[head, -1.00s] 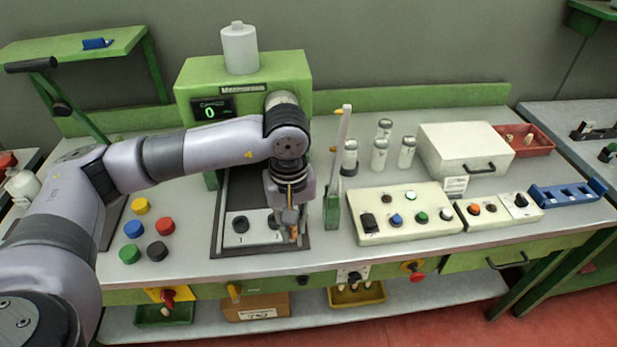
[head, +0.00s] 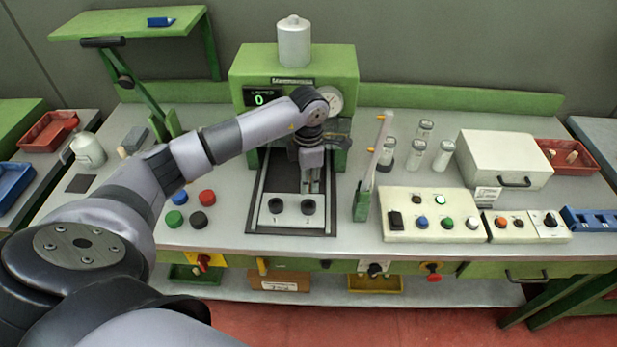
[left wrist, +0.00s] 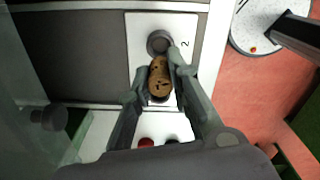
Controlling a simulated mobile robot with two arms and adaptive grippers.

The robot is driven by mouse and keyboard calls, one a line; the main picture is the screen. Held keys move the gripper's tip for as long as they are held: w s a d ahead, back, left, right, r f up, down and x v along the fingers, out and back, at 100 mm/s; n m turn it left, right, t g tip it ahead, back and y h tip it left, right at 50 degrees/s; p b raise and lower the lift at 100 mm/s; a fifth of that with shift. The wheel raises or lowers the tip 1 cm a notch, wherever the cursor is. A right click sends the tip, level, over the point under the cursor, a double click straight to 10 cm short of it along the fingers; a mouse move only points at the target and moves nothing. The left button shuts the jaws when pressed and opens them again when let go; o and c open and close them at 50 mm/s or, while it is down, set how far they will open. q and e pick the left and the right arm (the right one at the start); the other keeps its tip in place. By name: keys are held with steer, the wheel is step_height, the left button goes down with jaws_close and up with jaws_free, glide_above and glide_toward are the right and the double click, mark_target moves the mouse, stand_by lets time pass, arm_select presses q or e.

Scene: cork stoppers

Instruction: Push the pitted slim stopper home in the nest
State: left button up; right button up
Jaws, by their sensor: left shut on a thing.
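My left gripper (head: 311,188) is at the press, just behind the nest plate in the head view, with its fingers pointing down. In the left wrist view, the left gripper (left wrist: 160,82) is shut on the pitted slim stopper (left wrist: 159,77), a brown cork with dark pits. The white nest plate (head: 292,221) has two dark round nests, left (head: 277,206) and right (head: 308,206). The nest by the "2" mark (left wrist: 159,42) is clear of the stopper in the wrist view. The stopper partly covers another dark ring below it; its height above that is unclear. My right gripper is out of view.
The green press (head: 300,66) stands behind the plate, its display reading 0. A green upright post (head: 364,200) stands close to the right of the plate. Coloured caps (head: 200,220) lie to the left. A button panel (head: 430,214) and glass vials (head: 417,155) are to the right.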

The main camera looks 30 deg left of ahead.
arm_select(q)
steer(key=shift+f+b, duration=1.2)
steer(key=shift+f, duration=1.35)
steer(key=shift+f+b, duration=1.05)
steer(key=shift+b, duration=0.05)
